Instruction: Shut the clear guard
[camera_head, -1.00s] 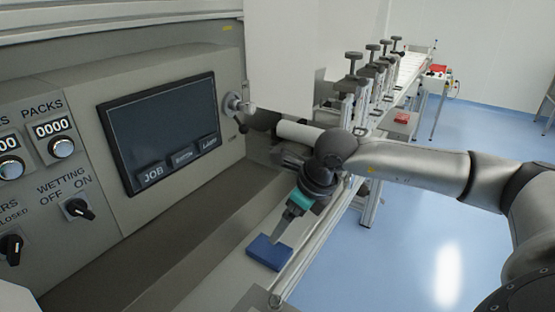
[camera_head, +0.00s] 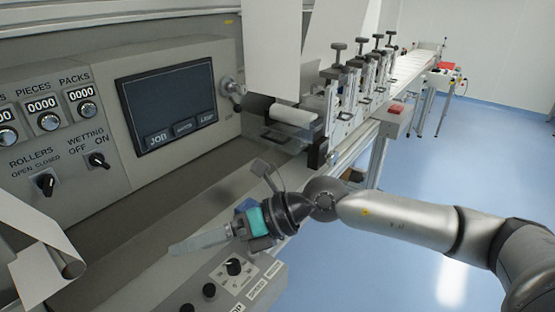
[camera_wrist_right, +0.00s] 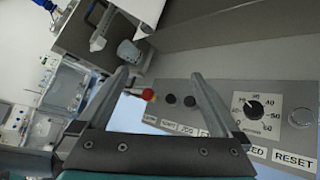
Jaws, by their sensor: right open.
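My right gripper (camera_head: 215,205) is open and empty, with its fingers spread wide. It hangs over the machine's front ledge, just above the small control panel (camera_head: 225,280). In the right wrist view its open fingers (camera_wrist_right: 158,75) frame the panel's row of buttons, with nothing between them. I cannot pick out the clear guard with certainty; clear box-like covers (camera_wrist_right: 62,78) show at the left of the right wrist view, but I cannot tell what they belong to. My left gripper is not in view.
A dark screen (camera_head: 168,105) and knobs fill the machine face. A dial (camera_wrist_right: 258,107) and red button (camera_wrist_right: 148,94) sit on the small panel. A white roller (camera_head: 292,115) and clamp row (camera_head: 350,90) stand behind. Blue floor is free at right.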

